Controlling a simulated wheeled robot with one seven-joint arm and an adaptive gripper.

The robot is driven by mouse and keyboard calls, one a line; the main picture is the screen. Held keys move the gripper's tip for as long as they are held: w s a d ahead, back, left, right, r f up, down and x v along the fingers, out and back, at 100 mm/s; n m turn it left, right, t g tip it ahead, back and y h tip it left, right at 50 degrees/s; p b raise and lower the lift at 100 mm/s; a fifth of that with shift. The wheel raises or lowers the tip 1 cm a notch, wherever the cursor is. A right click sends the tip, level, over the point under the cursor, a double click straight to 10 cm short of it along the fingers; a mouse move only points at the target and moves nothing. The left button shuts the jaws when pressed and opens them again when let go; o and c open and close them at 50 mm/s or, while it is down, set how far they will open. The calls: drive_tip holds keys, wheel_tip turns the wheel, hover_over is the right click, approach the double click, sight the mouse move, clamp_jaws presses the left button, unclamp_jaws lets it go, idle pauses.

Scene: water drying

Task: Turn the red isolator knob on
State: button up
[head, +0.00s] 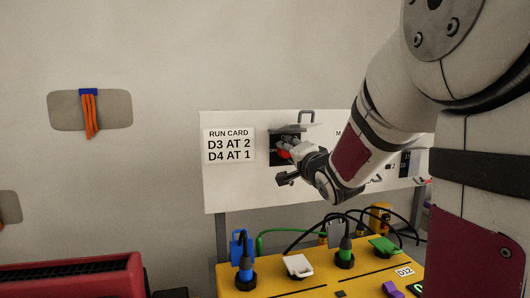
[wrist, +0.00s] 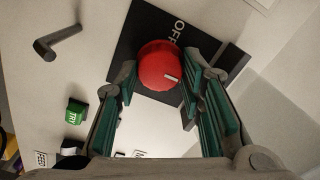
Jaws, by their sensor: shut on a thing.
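The red isolator knob (wrist: 158,62) is round, with a short white mark, and sits on a black square plate (wrist: 128,45) on the upright white panel. In the wrist view "OFF" is printed beside the knob.
A run card (head: 229,146) reads "D3 AT 2, D4 AT 1" on the panel left of the knob. Below stands a yellow unit (head: 330,280) with coloured plugs and cables. A red case (head: 75,275) is at lower left.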

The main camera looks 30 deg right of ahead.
idle(0.3)
drive_tip(key=o, duration=1.1)
drive_tip(key=shift+o, duration=0.2)
